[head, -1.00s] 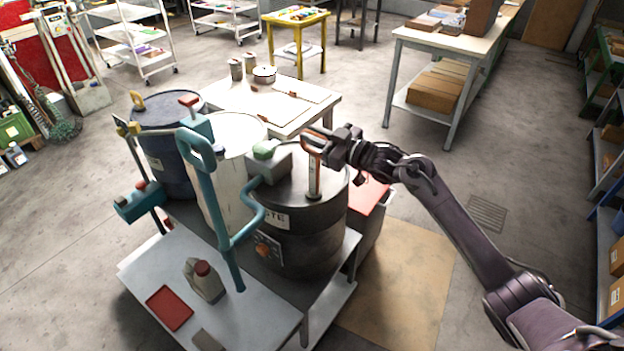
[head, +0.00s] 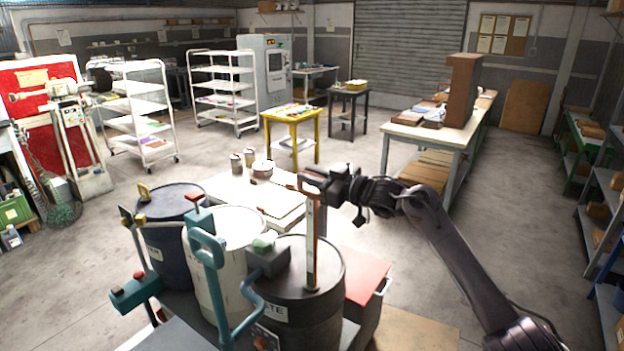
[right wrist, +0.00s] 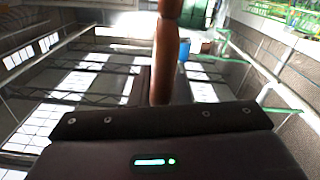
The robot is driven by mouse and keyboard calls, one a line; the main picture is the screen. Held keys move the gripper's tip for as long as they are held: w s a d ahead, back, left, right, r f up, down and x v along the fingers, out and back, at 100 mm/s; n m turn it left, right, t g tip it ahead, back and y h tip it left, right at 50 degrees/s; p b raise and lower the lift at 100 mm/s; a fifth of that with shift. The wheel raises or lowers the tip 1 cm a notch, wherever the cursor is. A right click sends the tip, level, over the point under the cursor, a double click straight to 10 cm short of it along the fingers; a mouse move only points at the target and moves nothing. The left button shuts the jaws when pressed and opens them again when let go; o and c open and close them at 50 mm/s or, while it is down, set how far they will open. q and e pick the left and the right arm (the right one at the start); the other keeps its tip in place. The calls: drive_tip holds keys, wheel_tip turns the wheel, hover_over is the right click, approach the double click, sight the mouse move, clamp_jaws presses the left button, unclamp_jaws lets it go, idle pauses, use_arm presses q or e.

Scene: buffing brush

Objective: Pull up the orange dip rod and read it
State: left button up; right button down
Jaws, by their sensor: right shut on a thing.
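The orange dip rod (head: 312,248) stands upright above the lid of the dark drum (head: 320,320), a long stretch of it showing. Its face has a pale strip with marks too small to read. Its lower end meets the lid, and anything below is hidden. My right gripper (head: 324,185) is shut on the rod's orange loop handle at the top, well above the lid. In the right wrist view the orange-brown handle bar (right wrist: 168,55) runs down to the gripper body. My left gripper is not in view.
A white drum (head: 208,270) and a blue drum (head: 168,235) stand left of the dark one. A teal handle (head: 212,265) rises in front. A grey box with a green top (head: 266,252) sits on the lid. A low table (head: 240,190) stands behind; open floor lies right.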

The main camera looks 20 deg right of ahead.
drive_tip(key=c, duration=1.8)
unclamp_jaws()
drive_tip(key=shift+r, duration=0.15)
drive_tip(key=o, duration=0.4)
drive_tip(key=shift+d, duration=0.1)
drive_tip(key=shift+f, duration=0.2)
drive_tip(key=shift+s+d+b, duration=0.15)
drive_tip(key=shift+s+b, duration=0.05)
drive_tip(key=shift+b, duration=0.1)
drive_tip(key=b+v, duration=0.3)
drive_tip(key=v, duration=0.4)
drive_tip(key=shift+s+d, duration=0.1)
